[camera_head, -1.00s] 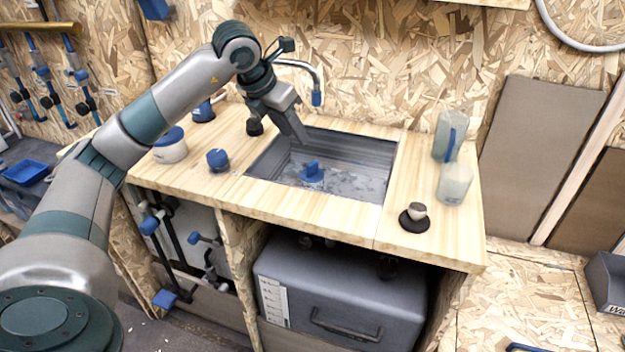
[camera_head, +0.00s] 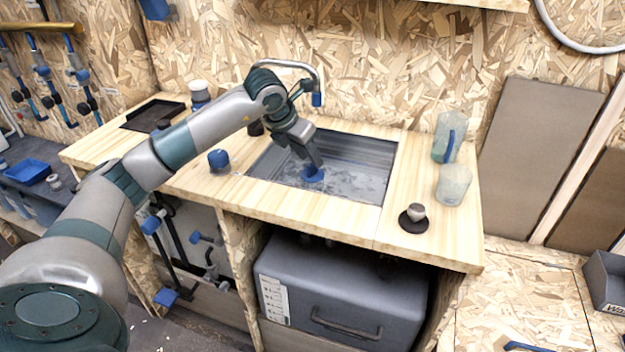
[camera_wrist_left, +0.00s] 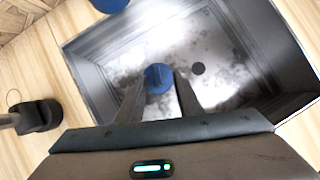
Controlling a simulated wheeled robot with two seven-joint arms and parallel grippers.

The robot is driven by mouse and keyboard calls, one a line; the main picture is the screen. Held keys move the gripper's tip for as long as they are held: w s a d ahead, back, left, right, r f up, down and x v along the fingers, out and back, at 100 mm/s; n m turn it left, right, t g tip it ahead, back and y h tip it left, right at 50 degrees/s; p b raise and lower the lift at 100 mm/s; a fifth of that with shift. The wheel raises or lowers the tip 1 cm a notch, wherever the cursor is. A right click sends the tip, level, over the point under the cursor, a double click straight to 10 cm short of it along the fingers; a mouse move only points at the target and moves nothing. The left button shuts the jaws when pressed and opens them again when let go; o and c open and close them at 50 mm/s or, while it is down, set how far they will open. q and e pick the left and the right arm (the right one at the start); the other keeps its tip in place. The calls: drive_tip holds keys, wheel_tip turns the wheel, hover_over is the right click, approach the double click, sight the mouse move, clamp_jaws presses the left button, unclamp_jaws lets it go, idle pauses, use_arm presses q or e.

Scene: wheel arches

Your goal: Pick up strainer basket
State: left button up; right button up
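The strainer basket is a small blue piece (camera_head: 312,174) in the grey sink (camera_head: 350,187). My right gripper is not in view.
The tap (camera_head: 317,98) curves over the sink's back edge. A blue-lidded jar (camera_head: 218,160) stands left of the sink. Two translucent containers (camera_head: 453,184) and a small cup on a dark disc (camera_head: 413,222) stand on the right. The wooden counter's front strip is clear.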

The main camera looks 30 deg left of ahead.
sight(311, 163)
use_arm(q)
drive_tip(key=shift+w+f, duration=0.25)
drive_tip(key=shift+f, duration=0.25)
drive_tip(key=x, duration=0.2)
drive_tip(key=p+x, duration=0.1)
drive_tip(key=shift+a+f, duration=0.1)
drive_tip(key=shift+a, duration=0.15)
drive_tip(key=shift+w+f, duration=0.25)
drive_tip(key=shift+f, duration=0.15)
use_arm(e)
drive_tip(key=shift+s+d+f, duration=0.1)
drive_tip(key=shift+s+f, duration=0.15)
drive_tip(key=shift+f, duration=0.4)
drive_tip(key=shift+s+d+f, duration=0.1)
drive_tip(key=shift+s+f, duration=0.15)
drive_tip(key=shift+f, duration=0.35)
use_arm(q)
clamp_jaws()
